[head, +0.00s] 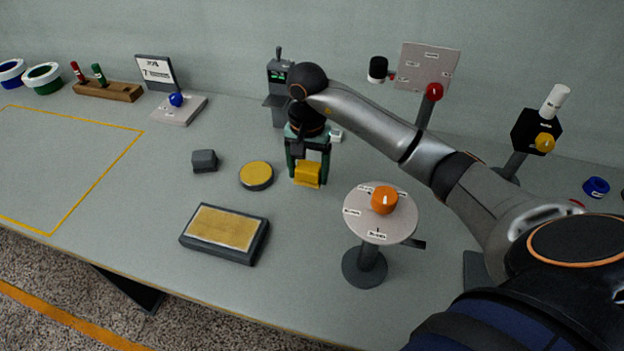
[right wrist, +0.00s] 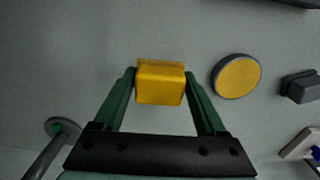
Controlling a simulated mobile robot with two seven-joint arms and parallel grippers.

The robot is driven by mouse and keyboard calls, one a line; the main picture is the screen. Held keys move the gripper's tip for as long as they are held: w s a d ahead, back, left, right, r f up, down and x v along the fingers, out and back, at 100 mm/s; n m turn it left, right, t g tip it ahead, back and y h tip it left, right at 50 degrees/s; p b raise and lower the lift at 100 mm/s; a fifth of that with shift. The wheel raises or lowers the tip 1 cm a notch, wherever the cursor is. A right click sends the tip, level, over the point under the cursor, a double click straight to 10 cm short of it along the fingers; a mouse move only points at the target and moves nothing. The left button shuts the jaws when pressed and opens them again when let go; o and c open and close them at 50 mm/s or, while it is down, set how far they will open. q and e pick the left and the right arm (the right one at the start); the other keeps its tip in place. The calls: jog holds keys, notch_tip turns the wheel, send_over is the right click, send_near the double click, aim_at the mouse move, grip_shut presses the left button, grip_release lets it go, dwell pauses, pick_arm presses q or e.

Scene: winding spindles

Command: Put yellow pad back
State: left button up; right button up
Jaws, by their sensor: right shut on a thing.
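My right gripper (head: 307,170) points down at the middle of the table, its green fingers shut on a yellow block (head: 306,175). In the right wrist view, the yellow block (right wrist: 160,84) sits between the two fingertips (right wrist: 160,88). Whether its underside touches the table, I cannot tell. A round yellow-topped disc with a dark rim (head: 256,174) lies just left of the gripper; it also shows in the right wrist view (right wrist: 237,77). A dark rectangular tray with a tan-yellow top (head: 227,228) lies nearer the front edge. My left gripper is out of view.
A small dark grey block (head: 204,161) lies left of the disc. A round pedestal with an orange knob (head: 369,225) stands to the right of the gripper. A dark stand (head: 277,92) is behind it. A yellow-outlined area (head: 60,165) on the left is clear.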

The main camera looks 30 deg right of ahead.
aim_at(312, 181)
jog(key=shift+w+d+f, duration=0.15)
jog(key=shift+d+f, duration=0.25)
jog(key=shift+f, duration=0.15)
jog(key=f, duration=0.3)
jog(key=shift+d+f+p, duration=0.1)
jog(key=shift+d+p, duration=0.1)
jog(key=shift+p, duration=0.1)
jog(key=shift+f, duration=0.15)
jog(key=shift+f, duration=0.2)
jog(key=o, duration=1.1)
jog(key=shift+o, duration=0.2)
jog(key=shift+r, duration=0.1)
jog(key=shift+r, duration=0.2)
notch_tip(312, 181, up, 12)
jog(key=shift+f, duration=0.1)
